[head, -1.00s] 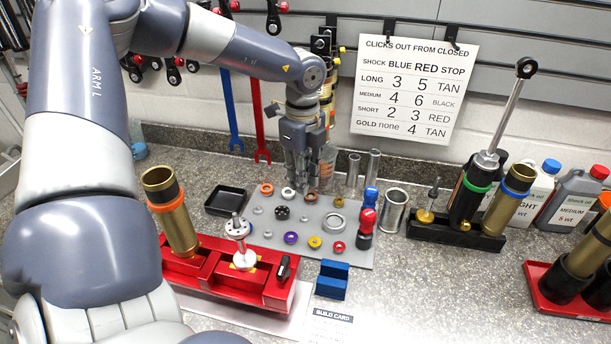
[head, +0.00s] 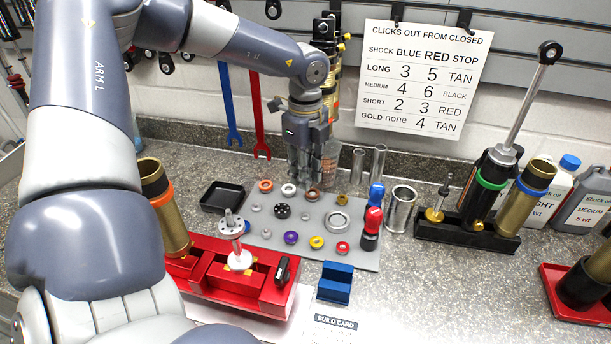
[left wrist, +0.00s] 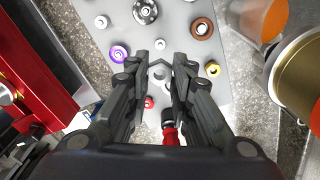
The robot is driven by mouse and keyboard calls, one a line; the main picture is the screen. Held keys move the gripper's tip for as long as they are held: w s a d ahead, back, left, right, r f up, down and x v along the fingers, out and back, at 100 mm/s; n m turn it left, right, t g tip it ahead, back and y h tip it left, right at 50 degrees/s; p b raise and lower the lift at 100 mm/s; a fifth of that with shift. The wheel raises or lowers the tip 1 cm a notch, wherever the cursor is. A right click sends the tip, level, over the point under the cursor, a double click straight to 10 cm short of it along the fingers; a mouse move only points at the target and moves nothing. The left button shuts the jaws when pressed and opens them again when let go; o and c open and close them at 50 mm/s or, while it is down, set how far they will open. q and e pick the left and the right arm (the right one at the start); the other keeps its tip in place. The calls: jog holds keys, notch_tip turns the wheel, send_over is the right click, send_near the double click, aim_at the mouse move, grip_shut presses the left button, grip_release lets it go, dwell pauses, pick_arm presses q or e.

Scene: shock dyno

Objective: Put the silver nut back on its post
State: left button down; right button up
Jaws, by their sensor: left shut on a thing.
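My left gripper (head: 304,182) is over the far part of the grey parts mat (head: 368,262). In the left wrist view its fingers (left wrist: 163,64) are closed in on a small grey thing, which I take to be the silver nut (left wrist: 160,70). The fingers cover much of it, and it cannot be made out in the head view. A silver shaft with a drilled disc (head: 232,224) stands upright in the red fixture (head: 230,293). I cannot tell which post belongs to the nut. My right gripper is not in view.
The mat holds several rings and washers, including a purple ring (head: 291,237) and a black disc (head: 282,211). A red-capped bottle (head: 371,228) and a metal cup (head: 400,212) stand at right. A black tray (head: 222,196) lies left. The counter right of the blue block (head: 335,283) is clear.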

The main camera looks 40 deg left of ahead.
pick_arm(q)
jog(key=b, duration=0.6)
send_over(305, 214)
notch_tip(305, 214, down, 6)
jog(key=shift+f, duration=0.15)
jog(key=shift+w+f, duration=0.1)
jog(key=shift+f, duration=1.2)
jog(key=shift+f, duration=0.1)
jog(key=shift+f+b, duration=0.45)
jog(key=shift+b, duration=0.6)
jog(key=shift+f, duration=0.1)
jog(key=shift+f+b, duration=0.25)
jog(key=shift+b, duration=0.55)
jog(key=c, duration=1.3)
grip_release()
